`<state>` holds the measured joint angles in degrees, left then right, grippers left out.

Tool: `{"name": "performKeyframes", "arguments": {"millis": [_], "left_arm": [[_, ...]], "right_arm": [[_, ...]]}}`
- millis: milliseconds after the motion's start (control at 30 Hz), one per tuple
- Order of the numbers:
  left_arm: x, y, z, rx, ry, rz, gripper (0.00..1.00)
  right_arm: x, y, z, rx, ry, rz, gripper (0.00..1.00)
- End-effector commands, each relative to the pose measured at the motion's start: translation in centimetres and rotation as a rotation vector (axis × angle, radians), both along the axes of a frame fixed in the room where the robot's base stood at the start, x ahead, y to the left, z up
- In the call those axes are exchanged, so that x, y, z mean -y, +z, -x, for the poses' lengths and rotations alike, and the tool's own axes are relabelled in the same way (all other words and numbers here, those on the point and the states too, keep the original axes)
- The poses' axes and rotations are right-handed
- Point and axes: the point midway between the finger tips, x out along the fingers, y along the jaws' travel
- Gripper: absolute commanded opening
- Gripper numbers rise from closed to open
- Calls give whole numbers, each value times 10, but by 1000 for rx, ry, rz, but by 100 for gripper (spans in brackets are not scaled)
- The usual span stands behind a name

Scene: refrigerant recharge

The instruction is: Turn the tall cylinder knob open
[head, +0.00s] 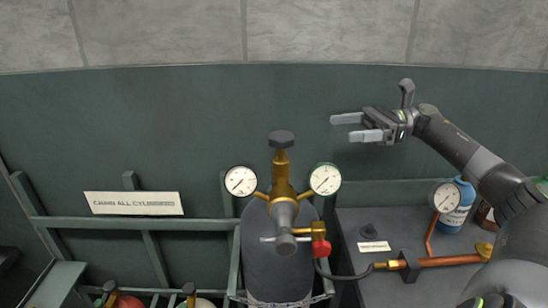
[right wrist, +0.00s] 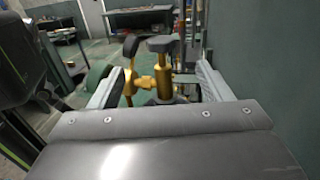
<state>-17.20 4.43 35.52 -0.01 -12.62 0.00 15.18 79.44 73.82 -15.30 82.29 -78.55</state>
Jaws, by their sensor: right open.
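The tall grey cylinder (head: 270,262) stands upright in a rack at the centre of the head view. A brass valve (head: 281,172) rises from it, topped by a dark round knob (head: 281,139). My right gripper (head: 343,127) is open and empty, to the right of the knob and apart from it, with its fingers pointing left. In the right wrist view the dark knob (right wrist: 160,44) and the brass valve (right wrist: 164,78) show ahead, between the two open fingers (right wrist: 159,70). My left gripper is not in view.
Two gauges (head: 241,181) (head: 326,179) flank the valve. A red fitting (head: 320,248) with a black hose sits at the lower front. A bench (head: 375,280) at right holds a blue bottle (head: 456,206) and copper pipe (head: 450,261). A dark green wall (head: 200,110) stands behind.

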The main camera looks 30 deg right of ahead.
Motion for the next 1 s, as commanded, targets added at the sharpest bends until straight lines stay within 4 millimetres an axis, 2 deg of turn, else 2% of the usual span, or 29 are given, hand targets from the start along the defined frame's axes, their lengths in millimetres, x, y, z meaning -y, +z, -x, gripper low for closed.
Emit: {"name": "performKeyframes", "arguments": {"millis": [67, 267, 700, 1000], "left_arm": [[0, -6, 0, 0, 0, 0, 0], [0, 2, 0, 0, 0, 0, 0], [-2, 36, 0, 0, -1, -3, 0], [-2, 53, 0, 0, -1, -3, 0]], "right_arm": [[-1, -6, 0, 0, 0, 0, 72], [-17, -4, -6, 0, 4, -1, 72], [-103, -1, -37, 3, 5, -5, 72], [-148, -3, -54, 2, 3, -3, 72]]}}
